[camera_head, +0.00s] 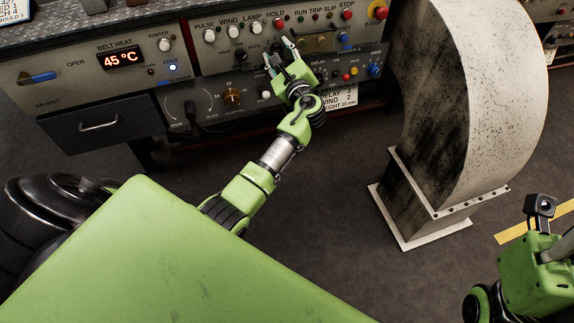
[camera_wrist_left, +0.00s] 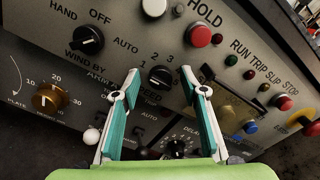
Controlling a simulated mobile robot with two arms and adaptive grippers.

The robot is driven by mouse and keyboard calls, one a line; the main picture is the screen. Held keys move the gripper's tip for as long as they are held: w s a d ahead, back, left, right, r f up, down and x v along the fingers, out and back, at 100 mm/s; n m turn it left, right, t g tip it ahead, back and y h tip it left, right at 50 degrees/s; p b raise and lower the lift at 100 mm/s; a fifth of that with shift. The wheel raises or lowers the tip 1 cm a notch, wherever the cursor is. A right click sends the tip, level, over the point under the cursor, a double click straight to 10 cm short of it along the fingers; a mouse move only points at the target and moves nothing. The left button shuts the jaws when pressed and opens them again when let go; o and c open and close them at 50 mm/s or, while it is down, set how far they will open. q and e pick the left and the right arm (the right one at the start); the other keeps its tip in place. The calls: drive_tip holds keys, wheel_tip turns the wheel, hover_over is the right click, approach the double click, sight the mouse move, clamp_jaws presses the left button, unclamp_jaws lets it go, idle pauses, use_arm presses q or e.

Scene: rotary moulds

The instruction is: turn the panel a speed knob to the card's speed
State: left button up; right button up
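The speed knob (camera_wrist_left: 160,77), black and round, sits on the grey panel below the numbers 1 to 4 in the left wrist view. I cannot tell for sure which number its mark points at. My left gripper (camera_head: 278,50) is open in front of the panel. In the left wrist view its fingertips (camera_wrist_left: 159,79) stand on either side of the knob, with gaps to it. In the head view the gripper largely hides the knob. A white card (camera_head: 338,97) hangs below the panel; DELAY, WIND 2 and a height line show, its left part is behind my arm. My right gripper's fingers are not in view.
Close by are a black hand/off/auto knob (camera_wrist_left: 88,40), an orange-brown dial (camera_wrist_left: 49,97), a delay knob (camera_wrist_left: 177,147) and a red hold button (camera_wrist_left: 198,34). Another card (camera_head: 14,12) lies at upper left. A large grey duct (camera_head: 480,90) stands right of my left arm.

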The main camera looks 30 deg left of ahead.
use_arm(q)
drive_tip(key=m+p, duration=0.1)
drive_tip(key=m, duration=0.2)
drive_tip(key=shift+r, duration=0.15)
drive_tip(key=m+p, duration=0.1)
drive_tip(key=m, duration=0.3)
drive_tip(key=shift+w, duration=0.1)
drive_tip(key=p+v, duration=0.2)
drive_tip(key=v, duration=1.2)
drive_tip(key=s+d+f+n+g+h+p, duration=0.1)
drive_tip(key=s+f, duration=0.3)
drive_tip(key=f, duration=0.6)
drive_tip(key=s+d+f+n+g+h+p, duration=0.2)
drive_tip(key=s+f+n+h+p, duration=0.1)
drive_tip(key=f, duration=0.6)
drive_tip(key=s+d+f+n+g+h+p, duration=0.1)
drive_tip(key=s+d+f+n+h+p, duration=0.1)
drive_tip(key=f, duration=0.8)
drive_tip(key=shift+s+d+f+n+g+h, duration=0.2)
drive_tip(key=shift+s+f+n+g+h, duration=0.3)
drive_tip(key=shift+s+h, duration=0.95)
drive_tip(key=shift+s+r+y, duration=0.15)
drive_tip(key=shift+s+y, duration=0.05)
drive_tip(key=shift+y, duration=0.05)
